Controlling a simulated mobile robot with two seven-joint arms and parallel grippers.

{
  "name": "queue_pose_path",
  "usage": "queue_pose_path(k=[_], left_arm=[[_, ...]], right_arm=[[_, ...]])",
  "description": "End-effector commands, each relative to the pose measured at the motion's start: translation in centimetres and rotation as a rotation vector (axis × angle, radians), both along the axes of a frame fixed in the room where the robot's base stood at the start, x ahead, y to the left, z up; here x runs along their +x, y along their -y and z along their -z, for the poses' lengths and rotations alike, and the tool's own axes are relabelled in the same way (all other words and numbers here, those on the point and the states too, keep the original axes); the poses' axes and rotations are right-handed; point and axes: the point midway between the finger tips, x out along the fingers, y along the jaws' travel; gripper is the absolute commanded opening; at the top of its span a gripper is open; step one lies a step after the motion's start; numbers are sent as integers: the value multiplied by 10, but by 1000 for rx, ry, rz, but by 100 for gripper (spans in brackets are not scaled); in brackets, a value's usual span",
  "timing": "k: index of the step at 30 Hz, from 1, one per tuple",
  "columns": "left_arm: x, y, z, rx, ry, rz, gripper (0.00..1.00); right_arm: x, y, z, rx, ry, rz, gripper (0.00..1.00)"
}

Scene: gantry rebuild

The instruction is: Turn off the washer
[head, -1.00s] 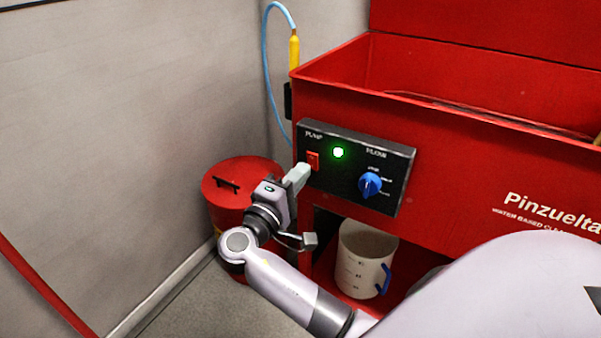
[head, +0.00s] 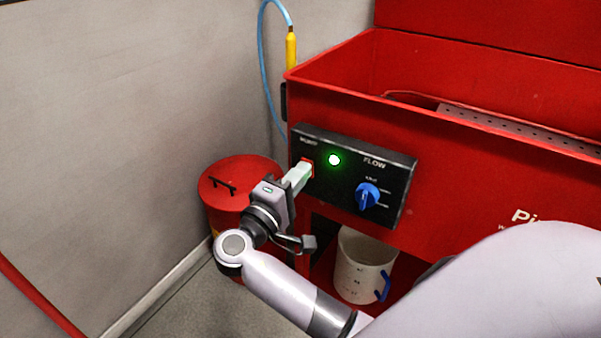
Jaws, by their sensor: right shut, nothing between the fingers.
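The red washer (head: 470,190) stands at the right with a black control panel (head: 340,190) on its front. On the panel are a red pump switch (head: 309,162), a lit green light (head: 334,160) and a blue flow knob (head: 367,196). My right gripper (head: 300,174) is shut, with its pale fingertips at the pump switch and covering most of it. I cannot tell whether they touch it or which way the switch is set. My left gripper is not in view.
A red lidded bin (head: 240,172) stands left of the washer, close behind my right wrist. A white measuring jug (head: 362,268) with a blue handle sits under the panel. A blue hose with a yellow end (head: 291,50) hangs by the grey wall (head: 120,120).

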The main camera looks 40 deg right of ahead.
Motion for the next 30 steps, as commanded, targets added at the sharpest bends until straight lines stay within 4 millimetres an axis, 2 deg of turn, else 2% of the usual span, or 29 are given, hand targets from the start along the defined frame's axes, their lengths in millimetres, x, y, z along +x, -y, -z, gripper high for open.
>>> queue_pose_path(k=[11,18,22,30], left_arm=[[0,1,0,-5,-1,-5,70],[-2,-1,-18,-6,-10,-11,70],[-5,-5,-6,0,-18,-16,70],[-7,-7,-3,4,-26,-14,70]], right_arm=[[0,0,0,1,0,0,0],[2,6,-10,76,-31,2,0],[3,7,-3,71,-29,1,0],[4,10,-5,68,-27,2,0]])
